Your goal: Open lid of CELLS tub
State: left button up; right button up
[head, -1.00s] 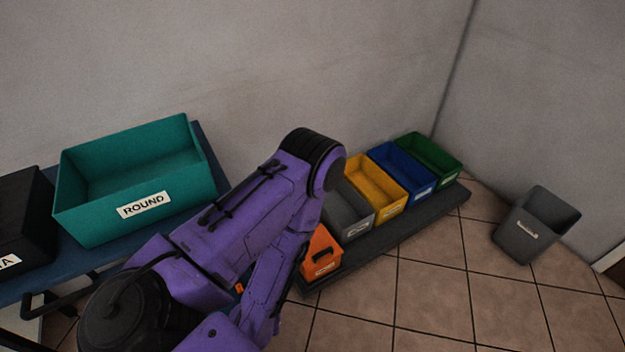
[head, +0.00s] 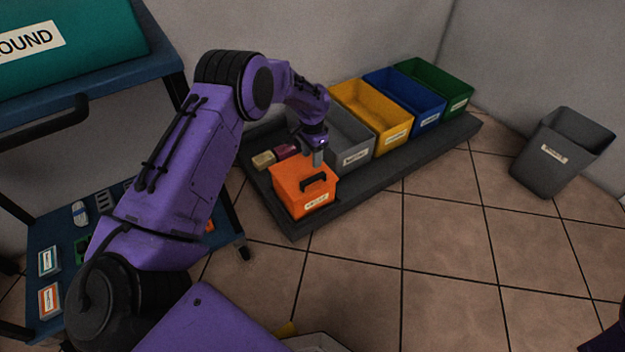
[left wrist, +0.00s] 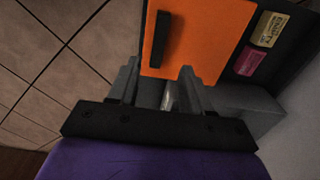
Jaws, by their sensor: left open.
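An orange tub (head: 300,202) with an orange lid and a black handle (head: 313,181) stands at the near end of a dark low platform. Its white label is too small to read in the head view. The lid looks closed. My left gripper (head: 318,158) is just behind the handle, above the tub's far edge. In the left wrist view the open fingers (left wrist: 158,80) point at the orange lid (left wrist: 208,35), with the black handle (left wrist: 161,40) ahead of them. Nothing is between the fingers, and they look apart from the handle. My right gripper is not in view.
Grey (head: 350,142), yellow (head: 372,112), blue and green open bins line the platform (head: 400,160). Two small boxes, yellowish (head: 263,159) and dark red, lie behind the tub. A grey waste bin (head: 560,155) stands right. A blue-shelved cart is left.

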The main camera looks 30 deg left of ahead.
aim_at(312, 178)
pick_arm(q)
notch_tip(312, 178, down, 8)
jog(key=b, duration=0.2)
jog(key=shift+b, duration=0.35)
jog(key=shift+f, duration=0.5)
jog(key=shift+c, duration=0.3)
